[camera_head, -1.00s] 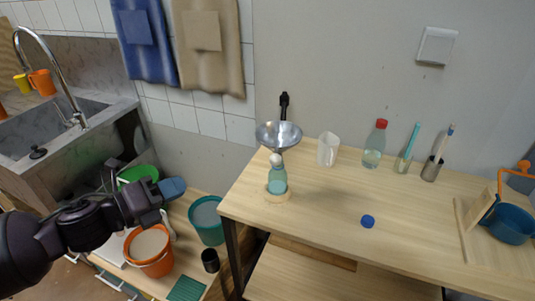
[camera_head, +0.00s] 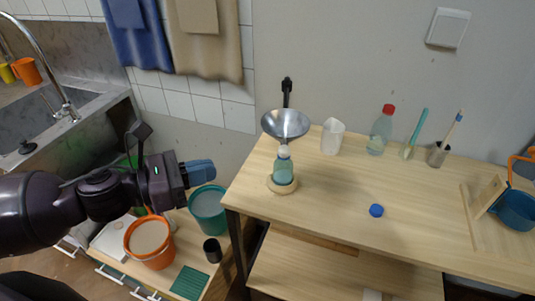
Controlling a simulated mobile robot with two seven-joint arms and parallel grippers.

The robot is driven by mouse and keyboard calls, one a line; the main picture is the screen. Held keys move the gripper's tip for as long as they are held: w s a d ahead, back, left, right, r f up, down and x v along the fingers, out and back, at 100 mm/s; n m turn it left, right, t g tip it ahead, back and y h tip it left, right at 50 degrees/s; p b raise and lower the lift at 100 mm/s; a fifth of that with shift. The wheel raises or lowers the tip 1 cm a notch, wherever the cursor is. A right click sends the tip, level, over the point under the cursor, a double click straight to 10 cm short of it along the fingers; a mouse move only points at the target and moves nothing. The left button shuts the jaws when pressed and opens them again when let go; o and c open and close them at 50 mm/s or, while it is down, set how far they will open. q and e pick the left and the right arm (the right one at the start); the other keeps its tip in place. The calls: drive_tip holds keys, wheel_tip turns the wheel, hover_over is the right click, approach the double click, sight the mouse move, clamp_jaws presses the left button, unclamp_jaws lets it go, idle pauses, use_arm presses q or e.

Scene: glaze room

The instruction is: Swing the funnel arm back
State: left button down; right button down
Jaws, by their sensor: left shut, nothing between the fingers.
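A metal funnel (camera_head: 286,124) hangs above a small teal bottle (camera_head: 283,171) at the left end of the wooden table (camera_head: 330,204). The funnel's black arm (camera_head: 287,92) rises behind it near the wall. The bottle stands upright on a round wooden base (camera_head: 283,186), its pale top just under the funnel's spout; I cannot tell whether they touch. My left gripper (camera_head: 205,172) is shut and empty, with blue fingertips, left of the table and the funnel, over the lower bench. My right gripper is not in view.
A blue cap (camera_head: 376,210) lies on the table. A white jug (camera_head: 332,137), a red-capped bottle (camera_head: 380,131) and a tool cup (camera_head: 437,155) stand along the back. An orange bucket (camera_head: 149,238) and a teal bucket (camera_head: 208,210) stand below left.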

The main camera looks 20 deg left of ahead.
sight(279, 153)
use_arm(q)
drive_tip(key=shift+p+x, duration=0.65)
drive_tip(key=shift+x, duration=5.75)
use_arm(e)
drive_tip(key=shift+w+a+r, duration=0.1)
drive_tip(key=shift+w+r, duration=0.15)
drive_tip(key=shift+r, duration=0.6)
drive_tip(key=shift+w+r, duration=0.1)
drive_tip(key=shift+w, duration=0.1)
